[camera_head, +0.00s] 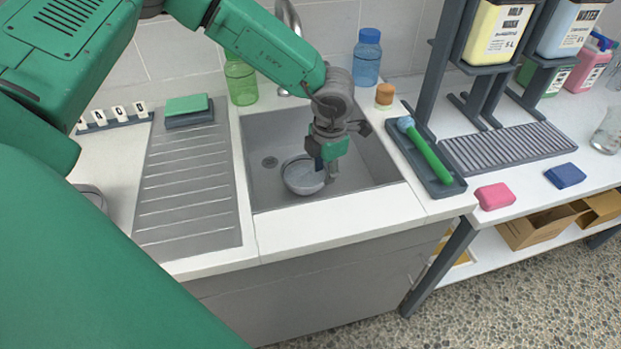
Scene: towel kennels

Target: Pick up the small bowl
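The small bowl (297,180) is grey and round and sits in the sink (262,201), near the middle of the basin. My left gripper (327,172) points down into the sink at the bowl's right rim. Its fingertips overlap that rim in the view. The fingers look close together, but I cannot tell whether they pinch the rim or only stand beside it. The gripper hides part of the bowl's right side. My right gripper is not in view.
The ribbed drainboard (190,195) lies left of the sink, with a green sponge (187,105) at its back. A green bottle (240,82) and a blue bottle (367,60) stand behind the sink. A dark tray (401,153) with a green-handled brush (428,154) lies at right.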

